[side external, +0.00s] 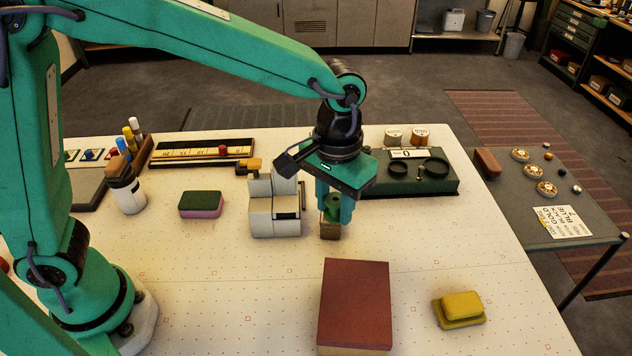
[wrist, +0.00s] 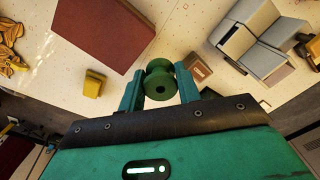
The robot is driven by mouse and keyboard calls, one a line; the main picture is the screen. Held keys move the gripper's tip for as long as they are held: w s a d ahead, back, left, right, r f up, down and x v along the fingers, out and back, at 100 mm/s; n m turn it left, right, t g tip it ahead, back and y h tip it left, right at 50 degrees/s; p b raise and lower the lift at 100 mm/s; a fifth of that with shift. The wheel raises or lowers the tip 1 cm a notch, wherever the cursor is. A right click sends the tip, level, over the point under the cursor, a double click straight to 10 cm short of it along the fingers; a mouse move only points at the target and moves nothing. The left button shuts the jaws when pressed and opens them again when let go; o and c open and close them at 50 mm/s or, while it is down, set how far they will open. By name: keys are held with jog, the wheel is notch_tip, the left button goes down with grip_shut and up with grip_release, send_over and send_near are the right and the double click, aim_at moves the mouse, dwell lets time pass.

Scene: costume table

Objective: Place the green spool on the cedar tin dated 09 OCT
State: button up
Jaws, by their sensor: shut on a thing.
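My gripper (side external: 335,212) is shut on the green spool (wrist: 160,80), which sits between the two fingers in the wrist view. The spool also shows as a darker green piece between the fingers in the side external view (side external: 332,203). A small brown tin (side external: 330,231) stands on the table just below the fingers. In the wrist view this tin (wrist: 196,67) lies to the right of the spool, partly behind a finger, with a small pale label. I cannot read a date on it, nor tell whether the spool touches it.
A pale grey unit (side external: 273,215) stands close left of the tin. A dark green scale (side external: 425,175) is behind. A green and pink sponge (side external: 201,205) lies left.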

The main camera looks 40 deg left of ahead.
jog(key=w+a+f, duration=0.2)
jog(key=w, duration=0.1)
jog(key=w+a+f, duration=0.2)
jog(key=w+a, duration=0.1)
jog(key=w+a+f, duration=0.2)
jog(key=w+f, duration=0.1)
jog(key=shift+a, duration=0.35)
jog(key=shift+f, duration=0.1)
jog(key=shift+s+f, duration=0.1)
jog(key=shift+f, duration=1.8)
jog(key=shift+f, duration=0.1)
jog(key=o, duration=0.9)
jog(key=shift+o, duration=0.2)
notch_tip(320, 180, up, 12)
